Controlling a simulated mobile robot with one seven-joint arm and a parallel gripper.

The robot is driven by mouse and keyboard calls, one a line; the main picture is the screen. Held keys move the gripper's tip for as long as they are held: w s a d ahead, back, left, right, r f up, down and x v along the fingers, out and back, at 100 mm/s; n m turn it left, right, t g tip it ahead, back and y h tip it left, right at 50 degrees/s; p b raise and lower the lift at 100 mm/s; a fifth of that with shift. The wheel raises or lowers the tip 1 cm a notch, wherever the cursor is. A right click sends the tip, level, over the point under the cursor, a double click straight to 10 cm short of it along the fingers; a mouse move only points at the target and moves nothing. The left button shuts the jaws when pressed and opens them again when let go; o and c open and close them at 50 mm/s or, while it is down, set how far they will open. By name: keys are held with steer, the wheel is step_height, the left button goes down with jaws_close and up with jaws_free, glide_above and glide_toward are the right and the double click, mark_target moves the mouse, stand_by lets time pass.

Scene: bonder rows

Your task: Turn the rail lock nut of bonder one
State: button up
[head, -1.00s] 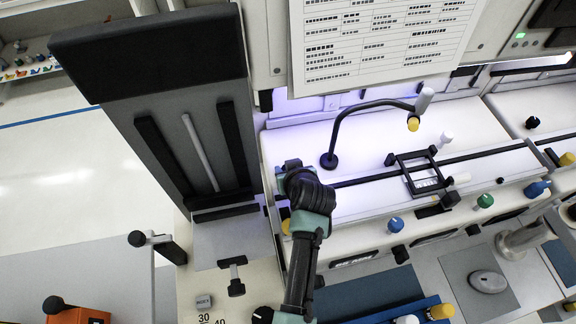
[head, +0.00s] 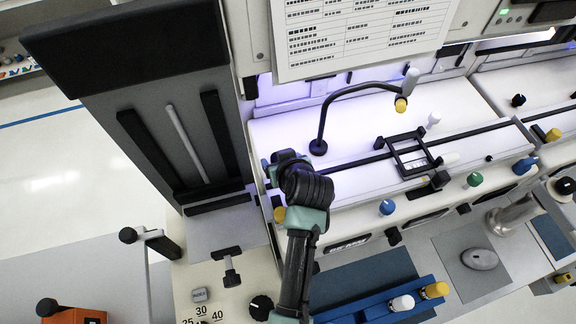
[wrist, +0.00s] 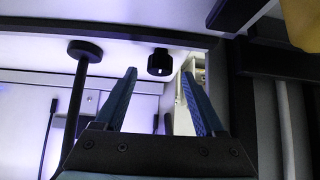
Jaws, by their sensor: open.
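A short black round knob (wrist: 160,63) with a small pale mark shows in the wrist view, between and just beyond my fingertips. It looks like the rail lock nut, but I cannot tell for certain. My gripper (wrist: 160,74) is open, with one teal finger on each side and nothing held. In the head view my wrist covers the left end of the black rail (head: 360,162) on bonder one, so the knob and fingertips are mostly hidden there.
A gooseneck lamp's black base (head: 318,147) stands close to my wrist; its post also shows in the wrist view (wrist: 76,105). A black frame (head: 411,157) sits on the rail. A tall grey panel (head: 180,130) stands at left. A yellow knob (head: 279,214) is beside my arm.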

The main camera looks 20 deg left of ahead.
steer(key=b+v, duration=0.1)
steer(key=v, duration=0.8)
steer(key=shift+s+d+r+b, duration=0.2)
steer(key=shift+b, duration=0.1)
steer(key=shift+f, duration=0.1)
